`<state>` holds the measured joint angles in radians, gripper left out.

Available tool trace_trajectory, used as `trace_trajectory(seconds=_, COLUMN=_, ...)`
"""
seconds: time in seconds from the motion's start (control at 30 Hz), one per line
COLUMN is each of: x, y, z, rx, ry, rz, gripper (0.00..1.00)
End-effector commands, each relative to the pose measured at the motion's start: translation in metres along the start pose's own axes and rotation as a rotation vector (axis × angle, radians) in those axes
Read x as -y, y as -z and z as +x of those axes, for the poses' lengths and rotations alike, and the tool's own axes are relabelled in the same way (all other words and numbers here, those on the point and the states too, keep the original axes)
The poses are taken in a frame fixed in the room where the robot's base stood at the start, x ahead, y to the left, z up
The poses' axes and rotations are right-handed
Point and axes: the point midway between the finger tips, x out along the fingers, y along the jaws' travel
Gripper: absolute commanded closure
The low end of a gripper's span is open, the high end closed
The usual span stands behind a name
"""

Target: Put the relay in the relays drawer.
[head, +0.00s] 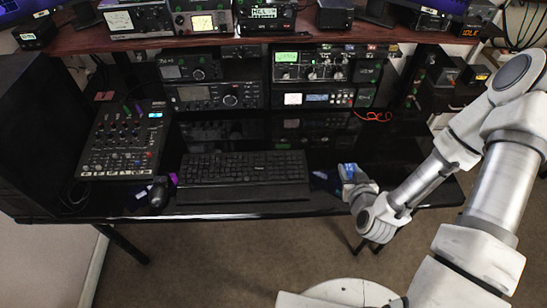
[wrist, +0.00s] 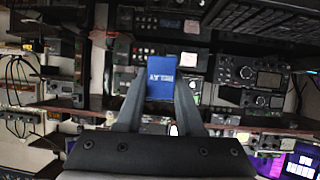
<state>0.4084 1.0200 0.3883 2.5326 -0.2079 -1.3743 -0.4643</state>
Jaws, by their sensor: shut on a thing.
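My gripper (head: 350,182) is above the front right part of the black desk. In the wrist view its two fingers (wrist: 160,98) are closed on the sides of a blue block with white lettering (wrist: 161,77), which I take to be the relay. The block sits between the fingertips, apart from the desk as far as I can tell. In the head view, a bit of blue shows at the gripper's end, mostly covered by the fingers. I cannot make out a labelled relays drawer; a dark unit with boxes on it (head: 455,92) stands right of the desk.
A black keyboard (head: 245,172), a mouse (head: 158,193) and a mixer (head: 125,140) are on the desk's left and middle. Stacked radios (head: 315,68) stand at the back under a wooden shelf (head: 210,42). A red cable (head: 374,116) lies at the back right. The desk's right part is mostly clear.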

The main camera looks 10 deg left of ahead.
Motion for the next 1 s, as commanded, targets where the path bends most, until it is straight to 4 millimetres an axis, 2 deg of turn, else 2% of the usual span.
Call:
trace_trajectory(seconds=0.1, x=0.014, y=-0.007, z=-0.012, rx=0.000, ry=0.038, rz=-0.005, gripper=1.00)
trace_trajectory(seconds=0.27, x=0.020, y=-0.015, z=-0.013, rx=-0.007, ry=0.055, rz=-0.009, gripper=1.00)
trace_trajectory(seconds=0.6, x=0.028, y=-0.021, z=0.014, rx=-0.011, ry=0.055, rz=-0.010, gripper=1.00)
trace_trajectory(seconds=0.8, x=0.037, y=-0.024, z=0.041, rx=-0.010, ry=0.055, rz=-0.011, gripper=1.00)
trace_trajectory(seconds=1.0, x=0.036, y=-0.022, z=0.049, rx=-0.012, ry=0.052, rz=-0.009, gripper=1.00)
